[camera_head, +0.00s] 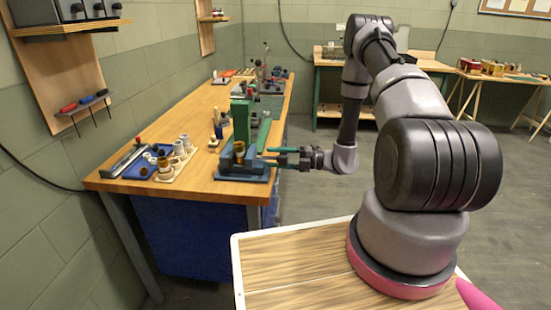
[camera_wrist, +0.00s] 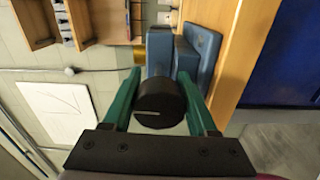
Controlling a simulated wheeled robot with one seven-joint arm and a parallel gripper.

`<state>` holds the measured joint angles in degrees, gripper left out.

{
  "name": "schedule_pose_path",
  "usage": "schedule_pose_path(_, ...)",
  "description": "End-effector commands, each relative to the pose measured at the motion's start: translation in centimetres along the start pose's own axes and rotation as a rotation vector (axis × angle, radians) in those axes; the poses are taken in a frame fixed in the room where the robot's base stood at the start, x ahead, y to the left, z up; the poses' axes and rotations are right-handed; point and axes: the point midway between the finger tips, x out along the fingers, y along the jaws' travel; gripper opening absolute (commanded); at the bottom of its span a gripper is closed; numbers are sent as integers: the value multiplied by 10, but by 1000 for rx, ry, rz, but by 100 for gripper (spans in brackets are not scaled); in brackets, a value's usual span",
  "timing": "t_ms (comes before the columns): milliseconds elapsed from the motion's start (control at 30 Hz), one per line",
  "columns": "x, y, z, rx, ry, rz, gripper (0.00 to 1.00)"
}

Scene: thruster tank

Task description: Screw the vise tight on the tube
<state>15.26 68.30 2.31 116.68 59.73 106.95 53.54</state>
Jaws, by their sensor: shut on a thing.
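The blue vise (camera_head: 243,172) stands on the near end of the wooden workbench. A brass-coloured tube (camera_head: 239,149) stands upright at its jaws; how firmly the jaws press on it cannot be seen. In the wrist view the vise (camera_wrist: 159,50) lies beyond a round black screw knob (camera_wrist: 162,105), and a bit of the tube (camera_wrist: 139,58) shows at upper left. My gripper (camera_head: 268,156) reaches the vise from the right. Its green fingers (camera_wrist: 160,78) are shut on the knob, one on each side. The head view does not show the knob clearly.
A tall green machine (camera_head: 241,121) stands right behind the vise. A tray with several pale cups and rings (camera_head: 178,160) and a blue tray (camera_head: 147,162) lie to its left. The floor (camera_head: 330,185) right of the bench is clear.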

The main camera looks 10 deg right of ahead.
Motion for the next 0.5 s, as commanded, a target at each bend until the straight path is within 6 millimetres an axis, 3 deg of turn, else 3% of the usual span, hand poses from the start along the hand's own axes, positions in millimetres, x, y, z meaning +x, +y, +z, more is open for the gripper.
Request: schedule_pose_path(500,0,-2,0,206,0,-2,3)
